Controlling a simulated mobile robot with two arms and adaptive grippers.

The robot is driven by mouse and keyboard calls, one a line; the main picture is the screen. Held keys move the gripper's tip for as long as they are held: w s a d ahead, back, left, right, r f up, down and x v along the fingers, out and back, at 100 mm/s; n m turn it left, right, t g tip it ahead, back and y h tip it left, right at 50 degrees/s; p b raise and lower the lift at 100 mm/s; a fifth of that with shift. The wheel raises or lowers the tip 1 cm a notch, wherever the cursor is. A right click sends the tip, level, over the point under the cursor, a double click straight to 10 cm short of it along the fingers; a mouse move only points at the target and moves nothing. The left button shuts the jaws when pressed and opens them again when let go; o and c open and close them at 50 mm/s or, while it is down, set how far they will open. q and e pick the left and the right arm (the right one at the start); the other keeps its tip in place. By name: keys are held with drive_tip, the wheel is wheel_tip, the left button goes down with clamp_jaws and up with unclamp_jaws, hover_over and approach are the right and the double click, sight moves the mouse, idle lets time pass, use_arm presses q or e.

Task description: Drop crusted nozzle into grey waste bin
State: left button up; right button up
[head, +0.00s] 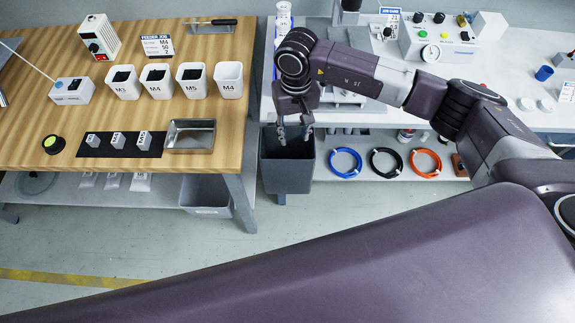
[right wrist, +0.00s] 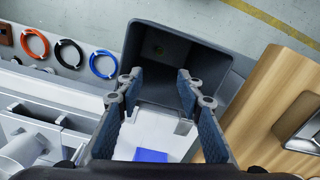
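The grey waste bin (head: 287,178) stands on the floor side between the wooden table and the white bench. Its open mouth also shows in the right wrist view (right wrist: 222,72). My right gripper (head: 294,134) points down over the bin's mouth. In the right wrist view its fingers (right wrist: 160,88) are spread apart with nothing between them. My left gripper is not in view.
The wooden table (head: 215,150) on the left holds white cups and a metal tray (head: 190,135). The white bench's lower shelf holds blue (head: 345,162), black (head: 386,162) and orange (head: 425,162) coils right of the bin. A grey container (head: 205,193) sits under the table.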

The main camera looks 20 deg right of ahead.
wheel_tip(320, 180, up, 12)
idle(0.5)
